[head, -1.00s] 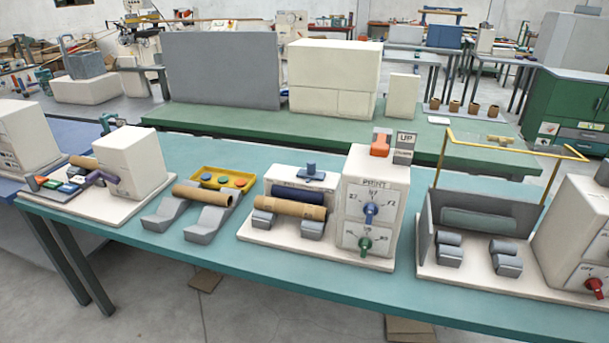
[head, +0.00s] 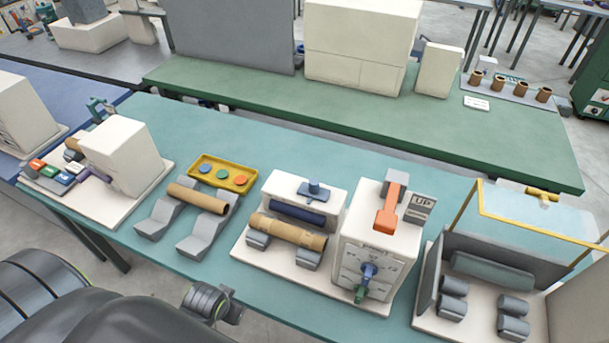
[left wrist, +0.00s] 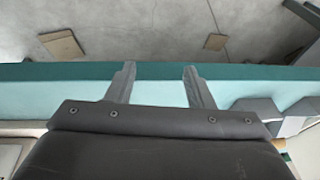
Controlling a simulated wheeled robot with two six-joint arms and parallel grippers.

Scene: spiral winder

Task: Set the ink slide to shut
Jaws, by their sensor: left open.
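The print station (head: 370,250) stands in the middle of the teal table in the head view. On its white ink box (head: 335,200), behind a brown tube (head: 288,231), sits a small blue-knobbed slide (head: 314,188). I take this for the ink slide; I cannot read any marks for its position. My left gripper (left wrist: 157,75) shows in the left wrist view, open and empty, with its two grey fingers apart over the table's front edge. It is not touching the slide. A dark part of my arm shows at the lower left of the head view. My right gripper is not seen.
An orange lever (head: 387,215) and an "UP" sign (head: 422,202) top the print station. Grey cradles (head: 203,235) with a tube and a yellow tray (head: 239,181) lie left of it. A yellow-framed station (head: 470,300) stands right.

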